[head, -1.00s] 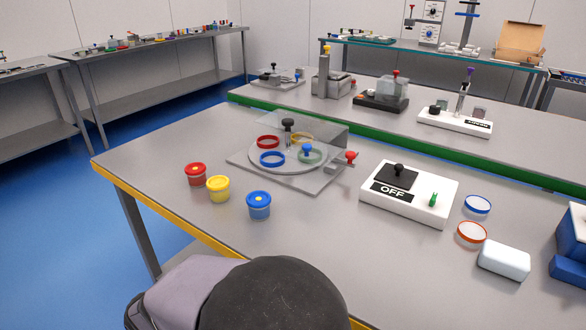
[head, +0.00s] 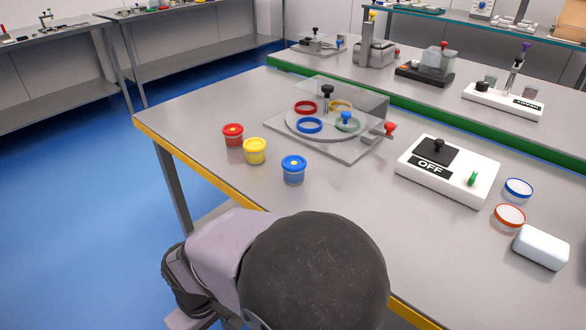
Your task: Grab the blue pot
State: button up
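Part of my arm, dark and rounded with a pale mauve link, fills the bottom middle of the head view, in front of the table edge. My gripper's fingers do not show. Nothing covers the blue pot.
Behind the pots is a carrier plate (head: 310,146) with coloured rings, knobs and a clear cover. Table around the pots is clear.

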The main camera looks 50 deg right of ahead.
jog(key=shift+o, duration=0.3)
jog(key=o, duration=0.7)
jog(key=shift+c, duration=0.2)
